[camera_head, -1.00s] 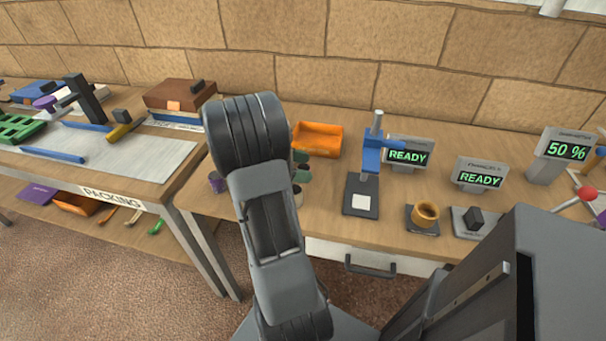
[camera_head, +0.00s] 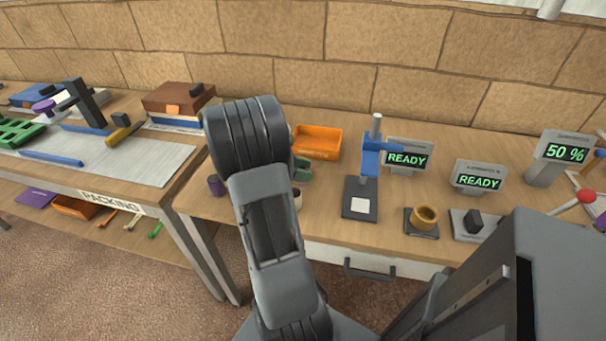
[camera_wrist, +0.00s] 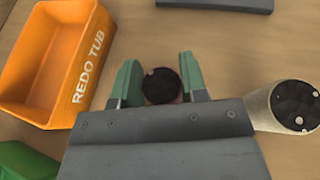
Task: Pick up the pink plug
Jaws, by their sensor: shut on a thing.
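In the wrist view, my gripper (camera_wrist: 160,82) has its two green fingers shut on a round plug (camera_wrist: 161,86). The plug has a black, speckled end facing the camera, and only a thin brownish-pink strip of its side shows. I take it as the pink plug, though its colour is mostly hidden. In the head view my arm covers most of the gripper; one green finger (camera_head: 301,168) shows beside it, and the held plug cannot be made out there.
The orange redo tub (camera_wrist: 83,62) is left of the gripper. A cream plug (camera_wrist: 290,106) stands close on the right. A green container (camera_wrist: 25,160) is at lower left. In the head view, a purple plug (camera_head: 215,185) stands left of my arm, and a blue press (camera_head: 370,160) stands right.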

